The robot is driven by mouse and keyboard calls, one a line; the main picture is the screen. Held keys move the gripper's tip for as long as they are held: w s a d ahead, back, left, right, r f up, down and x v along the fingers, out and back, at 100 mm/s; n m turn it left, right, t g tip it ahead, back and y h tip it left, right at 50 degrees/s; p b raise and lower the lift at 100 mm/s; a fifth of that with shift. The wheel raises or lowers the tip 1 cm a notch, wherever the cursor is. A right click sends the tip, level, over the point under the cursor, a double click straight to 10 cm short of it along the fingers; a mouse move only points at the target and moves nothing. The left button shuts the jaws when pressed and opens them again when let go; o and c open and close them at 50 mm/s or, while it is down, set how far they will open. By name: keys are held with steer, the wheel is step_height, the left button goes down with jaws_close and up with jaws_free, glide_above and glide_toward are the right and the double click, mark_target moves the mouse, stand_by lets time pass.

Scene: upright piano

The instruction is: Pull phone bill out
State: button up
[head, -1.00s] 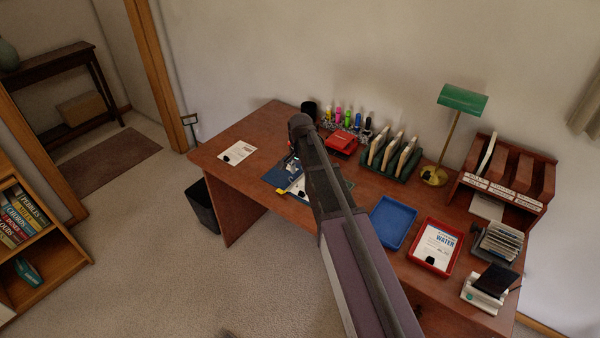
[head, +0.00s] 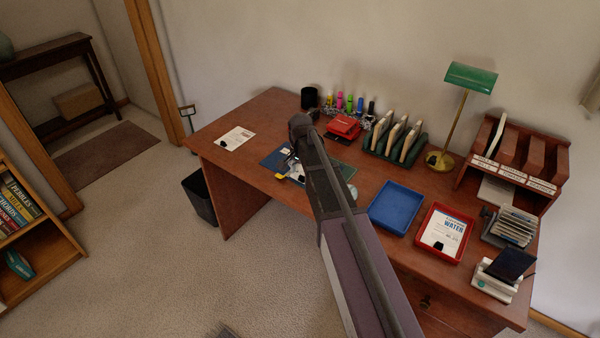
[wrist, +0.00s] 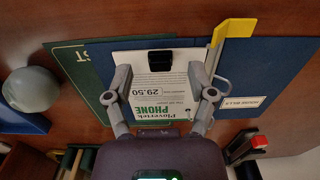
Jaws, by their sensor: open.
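The phone bill (wrist: 157,84) is a white sheet with a green "PHONE" heading and 29.50 printed on it, upside down in the wrist view. A black clip (wrist: 160,61) sits at its upper edge. It lies over a dark blue folder (wrist: 262,75) labelled "HOUSE BILLS"; I cannot tell whether it is tucked in. My gripper (wrist: 161,76) is open, with one finger at each side of the bill. In the head view my arm partly covers the blue folder (head: 271,160).
A yellow piece (wrist: 236,28) stands at the folder's edge. A blue tray (head: 396,207) and a red tray (head: 431,255) with a water bill are to the right. Another white paper (head: 234,138) lies on the left.

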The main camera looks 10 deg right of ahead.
steer(key=shift+f+b, duration=0.9)
steer(key=shift+f, duration=0.3)
steer(key=c, duration=1)
